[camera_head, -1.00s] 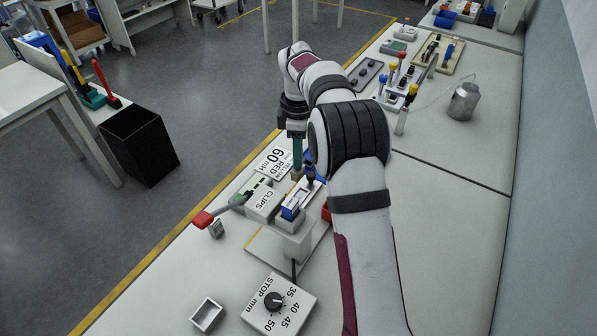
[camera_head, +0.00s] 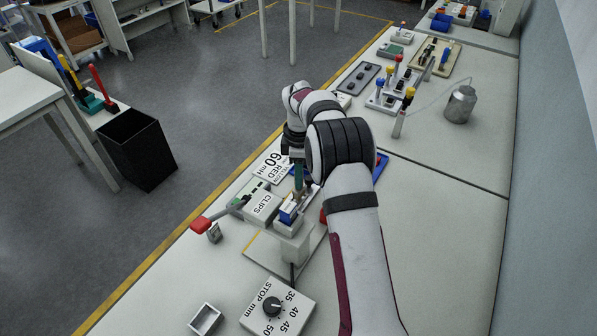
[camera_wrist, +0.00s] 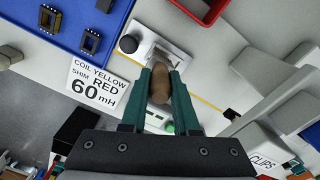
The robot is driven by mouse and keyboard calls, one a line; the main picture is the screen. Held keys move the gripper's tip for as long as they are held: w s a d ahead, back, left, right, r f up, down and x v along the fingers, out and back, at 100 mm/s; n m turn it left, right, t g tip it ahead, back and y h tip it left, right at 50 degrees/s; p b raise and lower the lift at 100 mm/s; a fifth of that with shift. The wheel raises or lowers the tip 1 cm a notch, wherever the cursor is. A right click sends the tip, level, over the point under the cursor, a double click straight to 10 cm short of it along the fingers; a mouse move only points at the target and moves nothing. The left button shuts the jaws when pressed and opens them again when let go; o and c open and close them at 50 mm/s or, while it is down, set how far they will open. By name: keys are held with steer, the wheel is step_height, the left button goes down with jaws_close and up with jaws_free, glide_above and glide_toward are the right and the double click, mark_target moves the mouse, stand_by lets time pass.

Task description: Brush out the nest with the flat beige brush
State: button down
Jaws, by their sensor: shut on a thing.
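My gripper (camera_wrist: 160,78) has teal fingers shut on a brown, rounded handle (camera_wrist: 160,88), which I take to be the brush. Its bristles are hidden from the wrist view. In the head view my gripper (camera_head: 298,183) points down just above a white-and-blue fixture (camera_head: 289,212), which I take to hold the nest. The arm and fingers partly cover that spot. I cannot tell whether the brush touches it. In the wrist view, a pale plate with a dark slot (camera_wrist: 174,48) and a black knob (camera_wrist: 128,44) lies just beyond the fingertips.
A blue tray (camera_wrist: 62,27) with dark parts lies at the wrist view's upper left, beside a "60 mH" card (camera_wrist: 98,86). A CLIPS box (camera_head: 262,207) and a red-ended lever (camera_head: 201,224) are left of the fixture.

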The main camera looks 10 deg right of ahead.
steer(key=shift+f, duration=0.7)
stand_by(0.7)
